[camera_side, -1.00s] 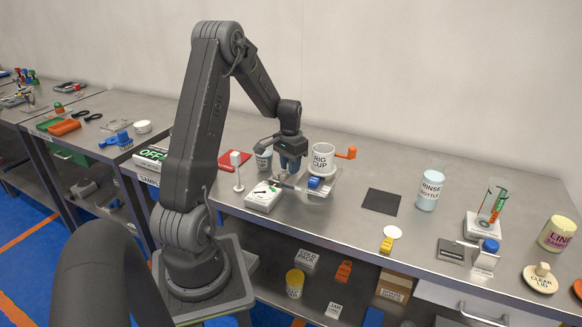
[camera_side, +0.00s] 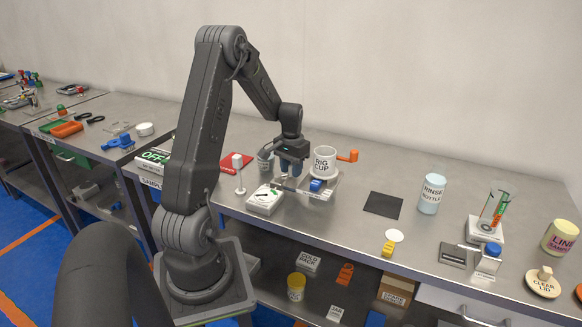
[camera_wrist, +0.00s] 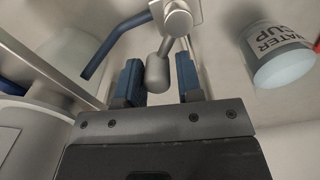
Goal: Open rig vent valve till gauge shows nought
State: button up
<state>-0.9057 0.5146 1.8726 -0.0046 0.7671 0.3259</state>
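My gripper (camera_side: 291,172) is pointing down just left of the white rig cup (camera_side: 324,163), over metal fittings of the rig. In the wrist view its two blue-padded fingers (camera_wrist: 158,82) stand apart. A grey metal rounded knob (camera_wrist: 158,73) on a stem lies between them, with a narrow gap visible at the right finger; whether it touches the left one is unclear. A white box (camera_side: 265,199) with a green mark and dark needle, seemingly the gauge, sits in front of the gripper; its reading is too small to tell. A blue block (camera_side: 317,186) sits below the cup.
The water cup (camera_wrist: 280,58) stands close to the gripper. A white post on a round base (camera_side: 238,172) stands left of the gauge box. An orange handle (camera_side: 347,156) sticks out right of the rig cup. A dark mat (camera_side: 383,204) and rinse bottle (camera_side: 430,194) are farther right.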

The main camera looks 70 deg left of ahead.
jog(key=shift+o, duration=1.3)
jog(key=shift+a, duration=0.1)
jog(key=shift+r, duration=0.15)
jog(key=shift+a+r, duration=0.1)
jog(key=shift+r, duration=0.2)
notch_tip(320, 180, up, 13)
